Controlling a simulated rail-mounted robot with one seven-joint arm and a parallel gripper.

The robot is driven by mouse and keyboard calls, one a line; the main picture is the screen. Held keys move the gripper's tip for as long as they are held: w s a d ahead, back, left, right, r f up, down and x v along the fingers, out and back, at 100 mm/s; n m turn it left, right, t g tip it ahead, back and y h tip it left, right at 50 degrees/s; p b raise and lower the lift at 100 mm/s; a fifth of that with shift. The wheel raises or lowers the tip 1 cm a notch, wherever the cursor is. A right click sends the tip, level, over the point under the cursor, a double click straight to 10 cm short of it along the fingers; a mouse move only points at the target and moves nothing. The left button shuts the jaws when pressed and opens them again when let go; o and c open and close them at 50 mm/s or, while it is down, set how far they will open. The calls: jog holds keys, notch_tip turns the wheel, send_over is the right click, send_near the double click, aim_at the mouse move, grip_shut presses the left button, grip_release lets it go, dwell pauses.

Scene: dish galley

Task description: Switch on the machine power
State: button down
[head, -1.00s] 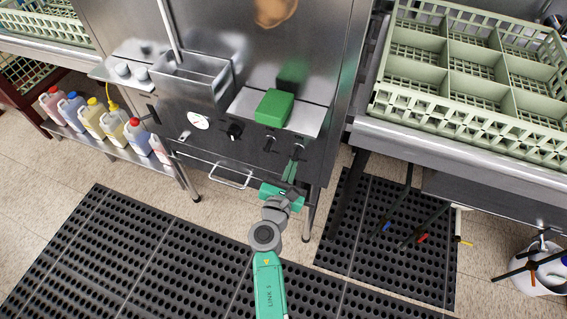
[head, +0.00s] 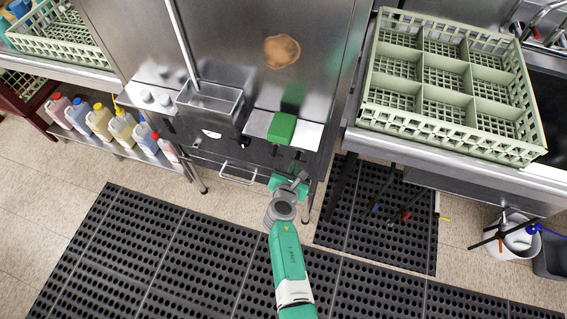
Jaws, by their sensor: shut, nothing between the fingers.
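The steel machine front (head: 235,155) carries a dark control panel in the head view. A round black knob (head: 244,141) and a small dark switch (head: 274,151) sit on it. Another small dark switch (head: 297,154) sits at the right, below the green block. These are too small to read their settings. My gripper (head: 296,166) is shut and empty, just in front of and below the right-hand switch. I cannot tell whether its fingertips touch that switch.
A green block (head: 282,128) rests on the ledge above the switches. A steel box (head: 210,103) and a white dial (head: 211,133) are to the left. A bar handle (head: 238,177) sticks out below. A divided rack (head: 455,145) stands on the right counter. Bottles (head: 100,118) stand at left.

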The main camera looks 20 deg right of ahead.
jog(key=shift+r+p, duration=0.8)
jog(key=shift+p, duration=0.05)
jog(key=s+a+r+p, duration=0.3)
jog(key=s+r+p, duration=0.3)
jog(key=p, duration=0.4)
jog(key=shift+s+a+r, duration=0.15)
jog(key=shift+a+r, duration=0.2)
jog(key=shift+a, duration=0.05)
